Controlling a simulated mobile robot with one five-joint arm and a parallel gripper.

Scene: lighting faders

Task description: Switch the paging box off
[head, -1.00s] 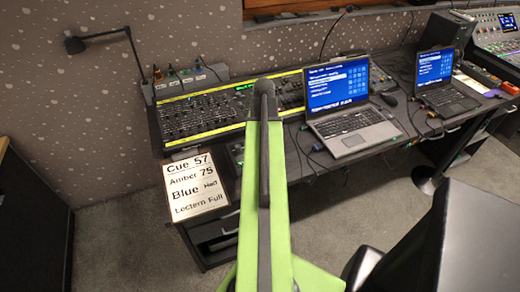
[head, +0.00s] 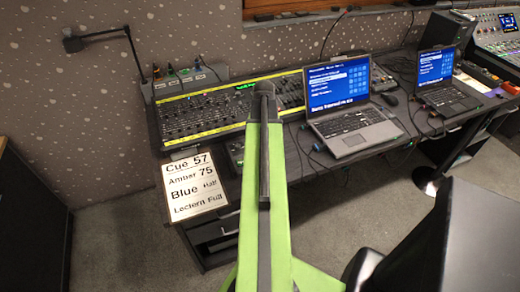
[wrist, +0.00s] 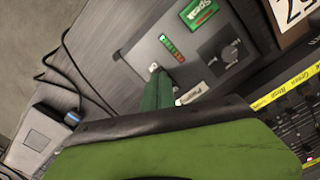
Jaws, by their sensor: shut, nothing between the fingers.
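The paging box, a grey box (wrist: 150,52), fills the middle of the wrist view. The fingers hide part of the box face and the switch's surroundings. In the head view a small dark box (head: 236,152) shows beside my green arm, which hides my gripper.
A mixing desk (head: 200,113) with a yellow strip lies behind. An open laptop (head: 345,105) stands right of my arm, a second laptop (head: 440,82) farther right. A cue sheet (head: 193,187) lies at the left front. Cables (wrist: 75,70) run beside the box.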

